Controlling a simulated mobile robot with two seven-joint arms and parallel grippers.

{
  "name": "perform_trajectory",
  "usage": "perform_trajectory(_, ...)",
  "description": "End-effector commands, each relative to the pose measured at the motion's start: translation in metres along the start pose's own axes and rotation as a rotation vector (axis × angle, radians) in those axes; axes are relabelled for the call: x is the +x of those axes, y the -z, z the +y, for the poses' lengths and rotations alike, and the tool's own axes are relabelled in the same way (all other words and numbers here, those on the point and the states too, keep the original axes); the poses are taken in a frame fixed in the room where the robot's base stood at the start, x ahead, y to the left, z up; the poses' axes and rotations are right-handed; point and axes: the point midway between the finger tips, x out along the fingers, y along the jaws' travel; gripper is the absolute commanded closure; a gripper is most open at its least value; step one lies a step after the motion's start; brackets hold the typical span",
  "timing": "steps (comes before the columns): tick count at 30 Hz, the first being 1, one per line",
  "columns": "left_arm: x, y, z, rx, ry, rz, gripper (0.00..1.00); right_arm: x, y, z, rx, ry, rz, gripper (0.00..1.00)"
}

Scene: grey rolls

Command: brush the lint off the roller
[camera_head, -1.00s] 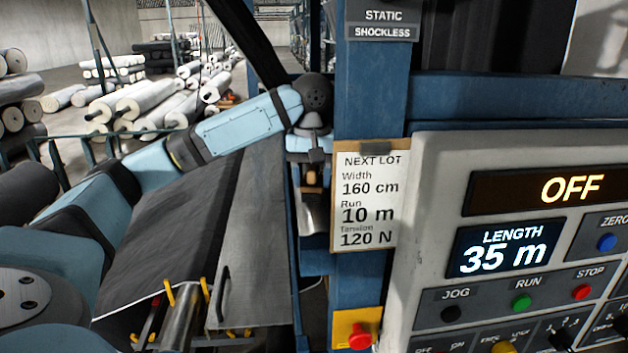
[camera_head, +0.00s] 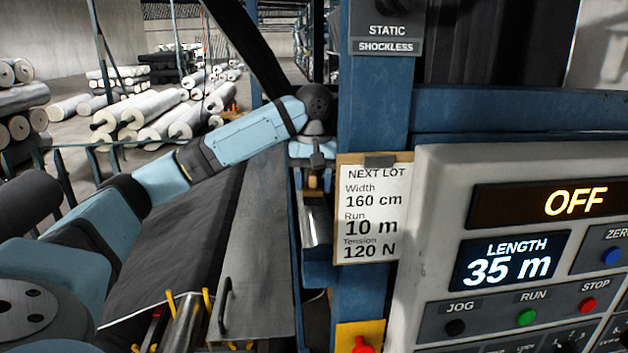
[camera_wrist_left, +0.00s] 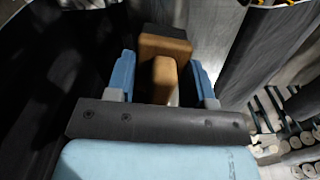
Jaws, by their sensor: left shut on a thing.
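My left gripper (camera_head: 315,170) hangs at the blue post, left of the lot card. In the left wrist view its two blue fingers (camera_wrist_left: 163,80) are shut on a brush with a brown wooden handle (camera_wrist_left: 168,48) and a dark part behind it. The brush (camera_head: 315,183) shows small in the head view. A shiny metal cylinder (camera_head: 310,225) stands out just below the brush; I cannot tell if they touch. Another shiny metal roller (camera_head: 183,325) lies at the bottom between yellow pegs. Lint cannot be made out on either. My right gripper is not in view.
A control panel (camera_head: 440,215) fills the right, reading OFF and 35 m. The blue post (camera_head: 372,100) carries a lot card (camera_head: 372,215) and a red button (camera_head: 362,345). Dark cloth (camera_head: 175,240) slopes beneath my left arm. Pale rolls (camera_head: 160,120) lie on the floor behind.

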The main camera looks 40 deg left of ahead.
Motion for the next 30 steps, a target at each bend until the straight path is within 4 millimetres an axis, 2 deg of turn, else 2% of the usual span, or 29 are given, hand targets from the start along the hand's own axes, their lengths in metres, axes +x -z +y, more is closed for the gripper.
perform_trajectory(7,0.001,-0.022,0.005,0.004,0.003,-0.004,0.78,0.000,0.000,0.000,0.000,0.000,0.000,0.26)
perform_trajectory(14,0.000,-0.030,0.007,0.003,0.002,-0.003,0.78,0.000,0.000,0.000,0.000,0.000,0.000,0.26)
perform_trajectory(25,-0.002,-0.058,0.014,0.003,0.001,-0.002,0.78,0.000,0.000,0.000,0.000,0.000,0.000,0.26)
perform_trajectory(30,-0.002,-0.063,0.015,0.002,0.001,-0.002,0.78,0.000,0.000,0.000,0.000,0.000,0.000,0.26)
